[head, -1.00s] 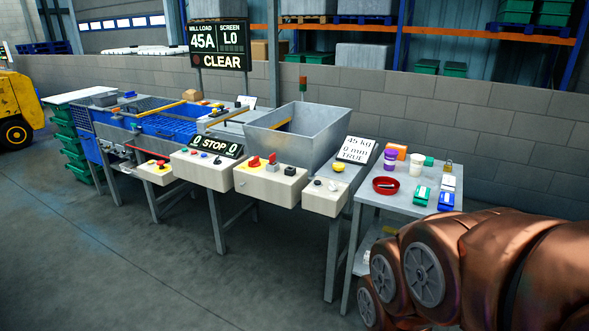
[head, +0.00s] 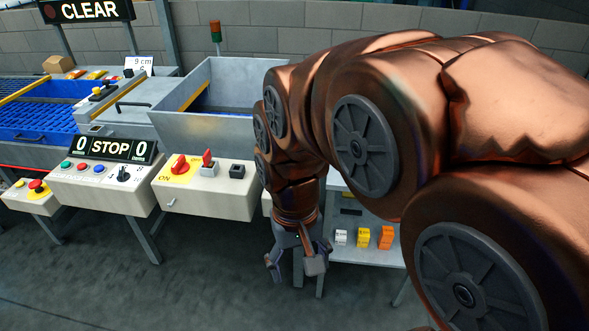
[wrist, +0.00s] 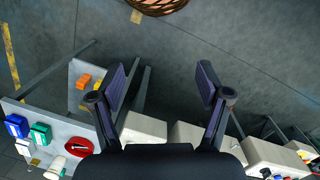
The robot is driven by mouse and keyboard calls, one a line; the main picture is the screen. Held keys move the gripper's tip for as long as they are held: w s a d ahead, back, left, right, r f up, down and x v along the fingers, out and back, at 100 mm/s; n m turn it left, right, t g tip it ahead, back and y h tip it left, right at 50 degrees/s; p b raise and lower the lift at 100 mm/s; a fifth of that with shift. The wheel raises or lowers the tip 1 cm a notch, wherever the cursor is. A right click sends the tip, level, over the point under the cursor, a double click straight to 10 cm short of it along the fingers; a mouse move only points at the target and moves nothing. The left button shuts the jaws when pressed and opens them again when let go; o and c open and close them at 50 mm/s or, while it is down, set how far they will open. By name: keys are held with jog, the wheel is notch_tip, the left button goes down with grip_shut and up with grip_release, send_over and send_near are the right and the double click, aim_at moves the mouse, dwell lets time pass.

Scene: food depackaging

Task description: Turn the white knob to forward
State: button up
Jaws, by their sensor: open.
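My gripper (head: 294,262) hangs fingers-down in front of the bench, at the right end of the control boxes. Its two fingers are spread and empty in the wrist view (wrist: 161,78), with floor between their tips. A box with green, red and blue buttons carries a dark selector knob (head: 122,174) with pale markings. The box to its right has a red switch on a yellow plate (head: 181,165), a red lever on a pale block (head: 209,163) and a black block. The rightmost box (head: 266,203) is mostly hidden behind my arm. I cannot clearly make out a white knob.
A metal hopper (head: 225,128) stands behind the boxes. A small box with a red emergency button (head: 36,187) is at far left. A side table (wrist: 45,128) holds a red ring and small blue and green packs.

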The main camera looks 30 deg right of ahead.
jog(key=w+d+r+m+b, duration=0.1)
jog(key=w+d+m, duration=0.4)
jog(key=w, duration=0.4)
jog(key=w+d+m, duration=0.3)
jog(key=w+d, duration=0.3)
jog(key=w, duration=0.4)
jog(key=w+d+f+m, duration=0.1)
jog(key=w+d+f, duration=0.1)
jog(key=w+d, duration=0.1)
jog(key=w+d+f+m+t, duration=0.1)
jog(key=w+d+f+m, duration=0.1)
jog(key=w+d, duration=0.2)
jog(key=w+d+f+m, duration=0.2)
jog(key=w+d, duration=0.1)
jog(key=w, duration=0.3)
jog(key=shift+d+f+b, duration=0.2)
jog(key=shift+b, duration=0.2)
jog(key=shift+w+d+f, duration=0.15)
jog(key=shift+w+f, duration=0.1)
jog(key=shift+f, duration=0.2)
notch_tip(320, 180, down, 7)
jog(key=shift+f+p, duration=0.15)
jog(key=shift+p, duration=0.75)
jog(key=shift+c, duration=0.3)
jog(key=c, duration=1.1)
